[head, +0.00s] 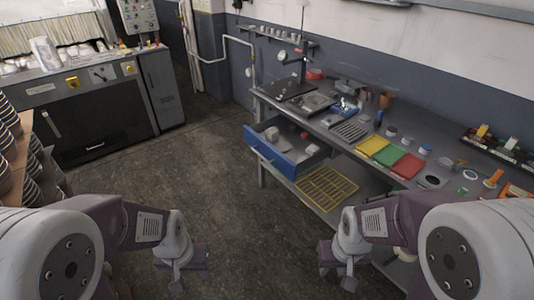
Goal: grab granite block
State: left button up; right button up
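I cannot pick out the granite block for certain. A dark flat slab (283,89) with a stand rising from it lies at the far left end of the workbench (324,122), and a lighter grey plate (313,103) lies beside it. My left gripper (191,280) hangs over the floor at the lower middle, far from the bench top. My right gripper (338,281) hangs at the lower right of centre, in front of the bench. Nothing shows held in either gripper, and their finger gaps are not clear.
A blue drawer (272,154) stands open from the bench, with pale objects inside. A yellow grid (327,187) lies on the lower shelf. Yellow, green and red trays (405,166) sit on the bench. Dark machine at left (95,115); stacked pans at left edge. Open floor between.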

aim_at(272, 134)
jog(key=i+u, duration=0.45)
jog(key=i, duration=1.3)
